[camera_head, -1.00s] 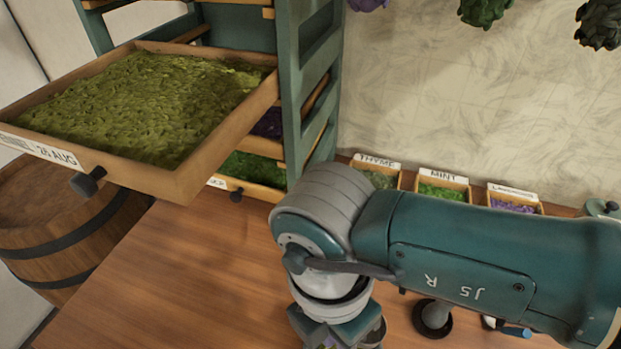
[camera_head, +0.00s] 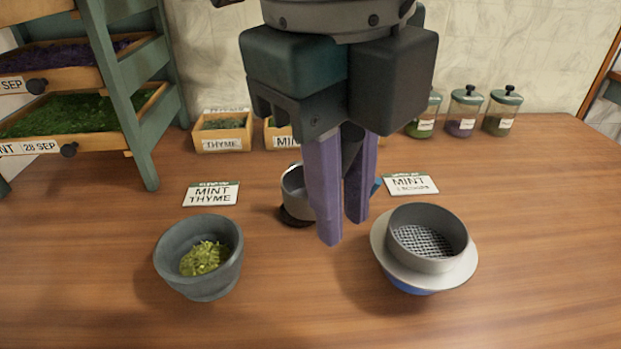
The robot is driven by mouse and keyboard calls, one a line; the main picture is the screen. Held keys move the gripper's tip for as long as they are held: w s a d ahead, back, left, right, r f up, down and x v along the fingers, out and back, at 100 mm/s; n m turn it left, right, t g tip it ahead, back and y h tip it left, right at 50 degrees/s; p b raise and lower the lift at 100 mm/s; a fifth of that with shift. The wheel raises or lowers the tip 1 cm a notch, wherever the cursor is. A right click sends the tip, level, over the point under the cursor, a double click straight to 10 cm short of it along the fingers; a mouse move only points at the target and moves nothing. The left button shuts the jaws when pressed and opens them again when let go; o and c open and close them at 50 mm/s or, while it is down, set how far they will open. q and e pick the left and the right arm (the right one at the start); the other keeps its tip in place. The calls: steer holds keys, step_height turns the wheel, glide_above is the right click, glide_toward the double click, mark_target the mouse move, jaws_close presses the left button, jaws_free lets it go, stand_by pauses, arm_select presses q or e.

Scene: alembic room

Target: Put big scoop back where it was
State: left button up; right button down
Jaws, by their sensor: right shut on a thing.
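My right gripper (camera_head: 342,232) points down over the middle of the table, its two purple fingers close together. It is shut on the big scoop, whose round metal cup (camera_head: 296,193) shows just left of and behind the fingers. The scoop's handle is hidden by the fingers. A dark round base (camera_head: 296,217) shows at the table under the cup; I cannot tell whether the cup touches it. A small blue tip (camera_head: 376,187) shows just right of the fingers. My left gripper is out of view.
A grey mortar (camera_head: 178,262) with green herbs stands front left, a metal sieve on a bowl (camera_head: 462,262) front right. Behind are label cards (camera_head: 211,193) (camera_head: 411,184), a thyme box (camera_head: 222,134), glass jars (camera_head: 465,112) and a drying rack (camera_head: 135,95) at left.

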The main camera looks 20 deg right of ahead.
steer(key=s+f, duration=0.1)
glide_above(339, 348)
steer(key=shift+n, duration=0.4)
steer(key=f, duration=1.4)
steer(key=shift+s+a+f, duration=0.1)
steer(key=shift+a+f, duration=0.1)
steer(key=shift+f, duration=0.1)
steer(key=shift+f+b, duration=0.6)
steer(key=shift+f, duration=1.55)
steer(key=shift+f, duration=0.2)
steer(key=c, duration=0.8)
jaws_free()
steer(key=shift+r, duration=0.5)
step_height(339, 348, up, 11)
steer(key=a, duration=0.1)
steer(key=shift+s+a+r+p, duration=0.15)
steer(key=shift+s+r+p, duration=0.05)
steer(key=shift+s+p, duration=0.2)
